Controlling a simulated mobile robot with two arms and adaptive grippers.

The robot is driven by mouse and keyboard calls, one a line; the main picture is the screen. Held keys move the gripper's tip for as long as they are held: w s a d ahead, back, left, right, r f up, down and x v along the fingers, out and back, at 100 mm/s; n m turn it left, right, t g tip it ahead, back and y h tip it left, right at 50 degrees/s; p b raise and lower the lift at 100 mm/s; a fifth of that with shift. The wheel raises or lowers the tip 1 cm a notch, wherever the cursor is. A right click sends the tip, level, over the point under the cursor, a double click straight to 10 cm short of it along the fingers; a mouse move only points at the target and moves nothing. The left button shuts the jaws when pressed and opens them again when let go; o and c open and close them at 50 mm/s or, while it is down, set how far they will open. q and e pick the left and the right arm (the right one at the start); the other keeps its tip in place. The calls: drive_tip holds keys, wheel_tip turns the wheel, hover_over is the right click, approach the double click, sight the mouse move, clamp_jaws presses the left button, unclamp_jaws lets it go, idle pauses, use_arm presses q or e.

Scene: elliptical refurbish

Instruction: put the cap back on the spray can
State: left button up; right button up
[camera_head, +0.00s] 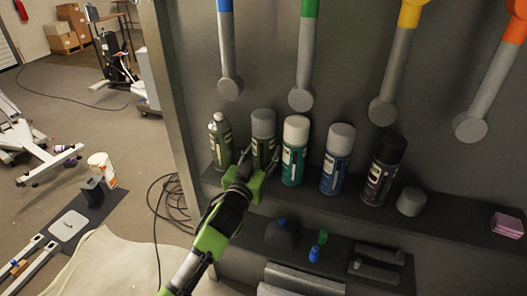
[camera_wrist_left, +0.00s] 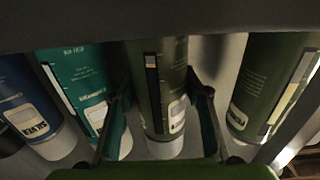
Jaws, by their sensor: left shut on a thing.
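Spray cans stand in a row on a dark shelf. The leftmost green can (camera_head: 220,148) shows a bare nozzle and no cap; it also shows in the wrist view (camera_wrist_left: 262,85). A loose grey cap (camera_head: 411,201) sits at the right end of the row. My left gripper (camera_head: 258,168) is shut on the second can, an olive can with a grey cap (camera_head: 263,125). In the wrist view its fingers (camera_wrist_left: 162,115) lie on both sides of this olive can (camera_wrist_left: 157,75), which looks upright on the shelf. My right gripper is not in view.
A teal can (camera_head: 294,150), a blue can (camera_head: 337,158) and a black-capped purple can (camera_head: 384,168) stand close to the right. Pink sponges (camera_head: 507,224) lie at the far right. Small items occupy the lower shelf. Tools with coloured handles hang above.

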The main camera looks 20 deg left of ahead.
use_arm(q)
drive_tip(key=o, duration=1.1)
drive_tip(key=shift+f, duration=0.15)
drive_tip(key=shift+c, duration=0.2)
drive_tip(key=shift+r, duration=0.25)
drive_tip(key=shift+s+f, duration=0.15)
drive_tip(key=shift+s, duration=0.25)
drive_tip(key=s+b, duration=0.2)
drive_tip(key=s, duration=0.9)
drive_tip(key=shift+s+a+b, duration=0.15)
drive_tip(key=shift+a+b, duration=0.1)
drive_tip(key=shift+b, duration=0.1)
